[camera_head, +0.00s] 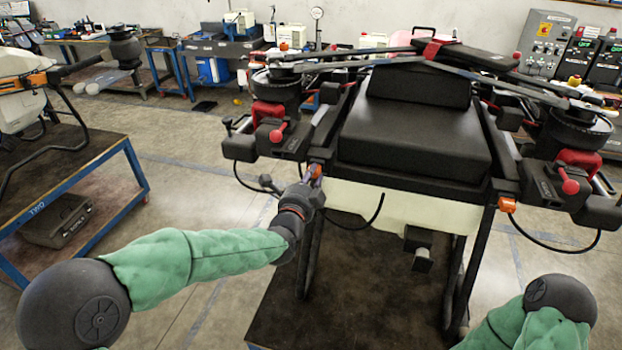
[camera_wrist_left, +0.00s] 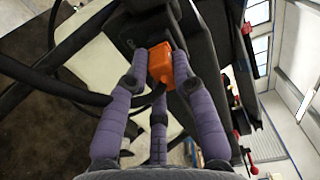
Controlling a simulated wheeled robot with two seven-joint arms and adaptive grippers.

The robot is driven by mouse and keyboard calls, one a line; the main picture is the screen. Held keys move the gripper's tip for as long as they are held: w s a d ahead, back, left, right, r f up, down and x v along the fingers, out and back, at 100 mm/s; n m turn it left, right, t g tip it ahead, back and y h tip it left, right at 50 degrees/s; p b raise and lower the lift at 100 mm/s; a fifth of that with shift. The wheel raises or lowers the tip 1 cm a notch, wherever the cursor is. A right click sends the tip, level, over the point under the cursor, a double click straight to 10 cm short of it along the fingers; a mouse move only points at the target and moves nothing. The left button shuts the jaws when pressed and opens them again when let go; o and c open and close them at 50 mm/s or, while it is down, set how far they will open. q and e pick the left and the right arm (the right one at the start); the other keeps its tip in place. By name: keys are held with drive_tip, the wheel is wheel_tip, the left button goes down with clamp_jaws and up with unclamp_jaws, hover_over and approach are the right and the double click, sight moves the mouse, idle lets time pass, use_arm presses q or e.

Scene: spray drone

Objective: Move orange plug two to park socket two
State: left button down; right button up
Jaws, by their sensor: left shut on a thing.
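An orange plug (camera_head: 315,171) sits at the front left corner of the large black-and-cream spray drone (camera_head: 415,130). My left gripper (camera_head: 308,184) reaches up to it from below. In the left wrist view its purple fingers close around the orange plug (camera_wrist_left: 160,62), which is against a dark part of the drone. A second orange plug (camera_head: 507,205) is at the drone's front right corner, with a black cable near it. I cannot tell which part is park socket two. My right gripper is out of view.
A blue-framed table (camera_head: 133,160) marked TWO stands at the left, with a dark case (camera_head: 58,222) on its lower level. A black cable (camera_head: 350,226) loops below the drone's front. Folded rotor arms spread across the top. Floor between table and drone is clear.

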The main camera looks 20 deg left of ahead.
use_arm(q)
drive_tip(key=shift+w, duration=0.5)
drive_tip(key=c, duration=1)
unclamp_jaws()
drive_tip(key=shift+o, duration=0.2)
drive_tip(key=shift+s, duration=0.1)
drive_tip(key=s, duration=1.2)
drive_tip(key=shift+a, duration=0.2)
drive_tip(key=shift+w+r, duration=0.1)
